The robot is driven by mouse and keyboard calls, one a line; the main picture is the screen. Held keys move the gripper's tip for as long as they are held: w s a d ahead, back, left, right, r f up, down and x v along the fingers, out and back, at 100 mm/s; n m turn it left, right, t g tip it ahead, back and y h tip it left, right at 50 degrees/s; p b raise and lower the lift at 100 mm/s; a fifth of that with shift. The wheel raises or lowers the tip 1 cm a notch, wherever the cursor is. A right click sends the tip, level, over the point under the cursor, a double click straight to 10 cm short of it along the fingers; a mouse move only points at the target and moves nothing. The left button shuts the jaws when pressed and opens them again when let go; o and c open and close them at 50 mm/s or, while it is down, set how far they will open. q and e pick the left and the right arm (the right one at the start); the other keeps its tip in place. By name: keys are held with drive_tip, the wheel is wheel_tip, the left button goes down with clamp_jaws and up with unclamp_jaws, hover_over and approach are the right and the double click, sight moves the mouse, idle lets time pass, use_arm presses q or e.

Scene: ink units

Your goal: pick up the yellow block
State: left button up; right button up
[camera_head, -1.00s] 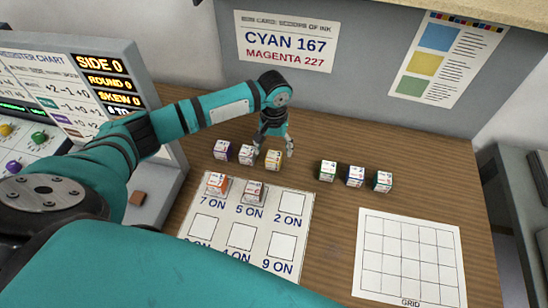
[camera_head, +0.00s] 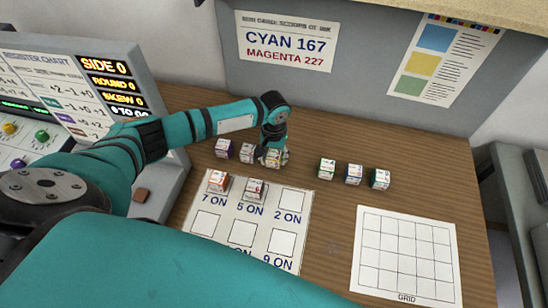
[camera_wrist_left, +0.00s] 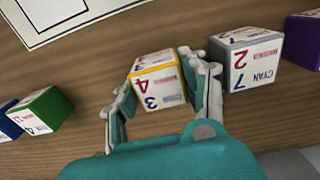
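The yellow block (camera_head: 273,158) stands on the wooden table at the right end of a row of three, beside the grey block (camera_head: 246,153). My left gripper (camera_head: 274,155) is down at the yellow block and partly hides it. In the left wrist view, the yellow block (camera_wrist_left: 157,82) sits between the two fingers of my left gripper (camera_wrist_left: 159,82). The fingers lie close along its sides, but I cannot tell whether both press on it. The right finger is between the yellow and grey blocks. My right gripper is not in view.
A purple block (camera_head: 223,148) ends the row on the left. Green (camera_head: 327,168), blue (camera_head: 354,173) and dark green (camera_head: 380,179) blocks stand to the right. Orange (camera_head: 217,181) and light grey (camera_head: 255,189) blocks sit on the printed mat (camera_head: 263,222). The grid sheet (camera_head: 407,282) is bare.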

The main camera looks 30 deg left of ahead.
use_arm(q)
drive_tip(key=c, duration=0.5)
